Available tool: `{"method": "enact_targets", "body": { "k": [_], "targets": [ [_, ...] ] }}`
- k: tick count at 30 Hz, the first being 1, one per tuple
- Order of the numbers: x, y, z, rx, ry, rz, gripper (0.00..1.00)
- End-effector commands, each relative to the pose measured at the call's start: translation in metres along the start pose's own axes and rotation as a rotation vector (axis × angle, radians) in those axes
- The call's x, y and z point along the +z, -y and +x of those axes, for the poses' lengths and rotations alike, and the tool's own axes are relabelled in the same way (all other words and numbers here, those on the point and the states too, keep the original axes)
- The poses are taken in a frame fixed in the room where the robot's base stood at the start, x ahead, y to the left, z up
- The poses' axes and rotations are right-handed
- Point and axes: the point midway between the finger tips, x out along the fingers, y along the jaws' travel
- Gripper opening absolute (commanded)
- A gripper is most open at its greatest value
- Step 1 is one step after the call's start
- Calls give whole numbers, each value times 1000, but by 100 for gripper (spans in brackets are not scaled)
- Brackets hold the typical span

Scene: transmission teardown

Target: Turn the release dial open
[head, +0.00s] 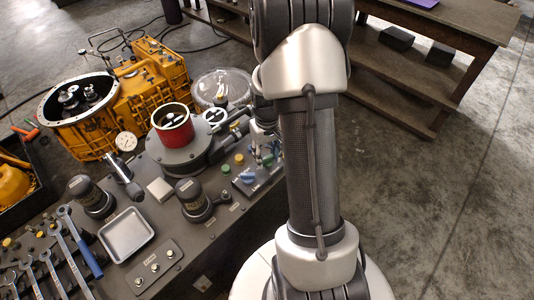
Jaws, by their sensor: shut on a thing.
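My gripper (267,152) is at the right end of the grey workbench, low over a small control panel, partly hidden behind my arm. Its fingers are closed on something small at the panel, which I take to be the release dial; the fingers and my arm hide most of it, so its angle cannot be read. A blue knob (247,177) sits on the dark panel (254,186) just to the left of and below the fingers.
A red cylinder (172,127) on a round grey base stands left of the gripper. A yellow transmission housing (150,90) and clear dome (222,88) are behind. A metal tray (126,234), wrenches (62,255) and dark cylindrical units (92,198) crowd the bench's front left. Open floor lies right.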

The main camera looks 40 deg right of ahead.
Motion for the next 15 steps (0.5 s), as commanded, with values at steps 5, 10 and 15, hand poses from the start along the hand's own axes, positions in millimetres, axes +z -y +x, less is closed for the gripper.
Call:
{"method": "enact_targets", "body": {
  "k": [5, 10, 15],
  "targets": [
    [0, 0, 0, 0, 0, -26, 14],
    [0, 0, 0, 0, 0, -33, 14],
    [0, 0, 0, 0, 0, -33, 14]
  ]
}}
